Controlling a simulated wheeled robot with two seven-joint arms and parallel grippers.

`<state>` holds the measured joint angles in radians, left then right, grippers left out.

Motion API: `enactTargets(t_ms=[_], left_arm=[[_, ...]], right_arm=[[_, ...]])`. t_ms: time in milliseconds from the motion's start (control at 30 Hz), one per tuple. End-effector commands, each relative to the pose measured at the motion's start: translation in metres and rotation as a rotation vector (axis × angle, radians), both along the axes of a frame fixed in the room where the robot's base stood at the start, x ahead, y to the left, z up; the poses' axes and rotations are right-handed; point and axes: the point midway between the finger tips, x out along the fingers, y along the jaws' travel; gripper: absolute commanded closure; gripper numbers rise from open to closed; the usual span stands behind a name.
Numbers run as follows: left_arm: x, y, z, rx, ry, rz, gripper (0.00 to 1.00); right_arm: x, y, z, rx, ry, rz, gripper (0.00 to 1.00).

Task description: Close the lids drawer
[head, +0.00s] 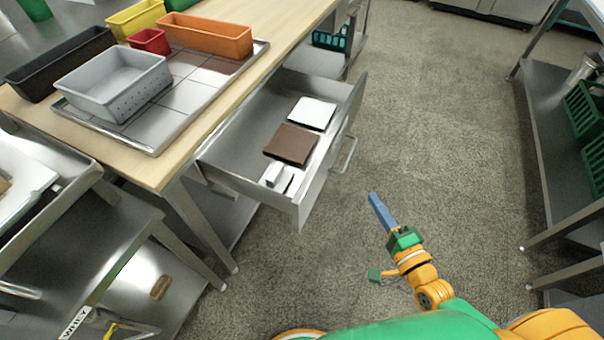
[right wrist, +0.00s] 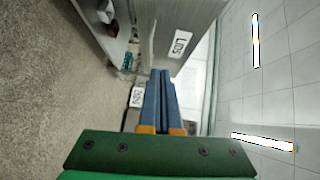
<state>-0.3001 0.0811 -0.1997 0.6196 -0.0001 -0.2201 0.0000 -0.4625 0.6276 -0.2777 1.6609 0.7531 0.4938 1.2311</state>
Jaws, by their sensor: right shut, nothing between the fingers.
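The lids drawer (head: 316,178) stands pulled out from under the wooden-topped table in the head view. A white lid (head: 312,113), a brown lid (head: 291,144) and small white blocks lie inside it. Its bar handle (head: 346,155) is on the outer face. My right gripper (head: 373,197) is shut and empty, in front of the drawer face and apart from the handle in the head view. In the right wrist view the fingers (right wrist: 161,72) are together, pointing toward the drawer front (right wrist: 185,22), which bears a LIDS label (right wrist: 180,44). My left gripper is not in view.
The table (head: 150,173) carries a metal tray with a grey bin (head: 112,85) and several coloured bins. A metal rack with green baskets (head: 585,110) stands at the right. Carpeted floor between drawer and rack is clear. A steel bench is at the lower left.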

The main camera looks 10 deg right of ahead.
Motion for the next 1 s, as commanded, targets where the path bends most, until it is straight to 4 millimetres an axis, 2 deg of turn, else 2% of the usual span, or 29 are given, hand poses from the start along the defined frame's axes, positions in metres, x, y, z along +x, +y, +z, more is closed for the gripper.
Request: enactTargets(t_ms=[33,167,600,800,1000], left_arm=[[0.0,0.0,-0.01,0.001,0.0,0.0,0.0],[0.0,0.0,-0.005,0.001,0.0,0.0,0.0],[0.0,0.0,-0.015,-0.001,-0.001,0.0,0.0],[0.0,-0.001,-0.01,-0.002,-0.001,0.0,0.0],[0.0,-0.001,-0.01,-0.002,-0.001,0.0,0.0]], right_arm=[[0.002,0.002,0.003,0.06,-0.026,0.004,1.0],[0.015,0.005,0.016,0.105,-0.043,0.002,1.0],[0.105,0.025,0.016,0.1,-0.04,0.002,1.0],[0.119,0.049,0.015,0.098,-0.037,0.002,1.0],[0.123,0.055,0.015,0.097,-0.036,0.003,1.0]])
